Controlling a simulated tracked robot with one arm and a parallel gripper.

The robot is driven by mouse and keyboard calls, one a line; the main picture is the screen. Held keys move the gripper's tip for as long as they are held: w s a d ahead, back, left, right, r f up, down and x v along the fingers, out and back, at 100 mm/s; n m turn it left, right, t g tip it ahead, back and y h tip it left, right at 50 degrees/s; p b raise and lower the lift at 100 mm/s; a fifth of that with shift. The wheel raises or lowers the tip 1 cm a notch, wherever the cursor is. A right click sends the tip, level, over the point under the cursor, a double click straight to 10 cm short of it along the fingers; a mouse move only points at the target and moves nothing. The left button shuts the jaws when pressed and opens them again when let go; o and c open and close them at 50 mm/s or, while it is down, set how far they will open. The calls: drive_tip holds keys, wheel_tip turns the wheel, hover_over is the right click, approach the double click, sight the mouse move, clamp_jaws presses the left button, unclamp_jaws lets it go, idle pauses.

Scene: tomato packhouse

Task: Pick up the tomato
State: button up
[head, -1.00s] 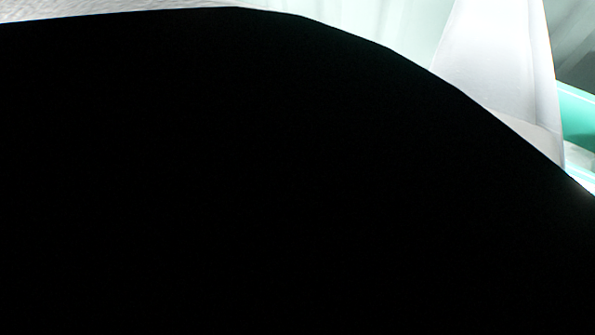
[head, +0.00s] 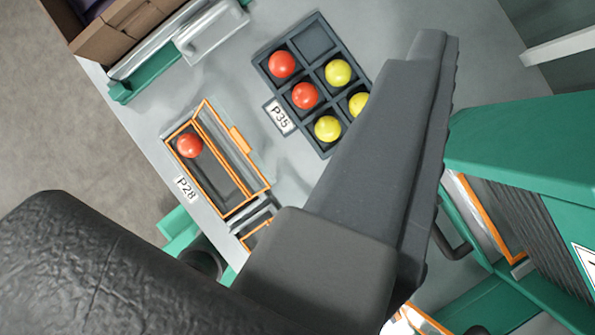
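A red tomato (head: 189,145) lies in the upper left end of an orange-rimmed box (head: 242,190) labelled P28. A dark grey tray (head: 264,66) labelled P35 holds two more red tomatoes, one upper (head: 281,64) and one lower (head: 304,95). It also holds yellow ones at the upper right (head: 338,73), right (head: 358,103) and bottom (head: 327,128). Its top right compartment is empty. My gripper (head: 432,48) is seen from the side, pointing up and right. It covers part of the tray's right side. Its finger gap is hidden, and no tomato shows at its tip.
A brown carton (head: 120,35) and a metal and green fixture (head: 205,38) stand at the upper left. A green machine (head: 535,150) with a dark ribbed panel stands close on the right.

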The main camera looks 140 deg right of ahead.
drive_tip(key=w+a+f+n+g+p, duration=0.1)
drive_tip(key=a+f+n+g+p, duration=0.15)
drive_tip(key=f, duration=0.45)
drive_tip(key=w+a+f+n+g+p, duration=0.1)
drive_tip(key=a+f+n+g, duration=0.2)
drive_tip(key=f, duration=0.4)
drive_tip(key=n+g+h+p, duration=0.2)
drive_tip(key=n+g, duration=0.1)
drive_tip(key=n, duration=0.2)
hover_over(305, 94)
wheel_tip(305, 94, down, 12)
wheel_tip(305, 94, down, 14)
drive_tip(key=shift+r, duration=0.15)
drive_tip(key=c, duration=0.5)
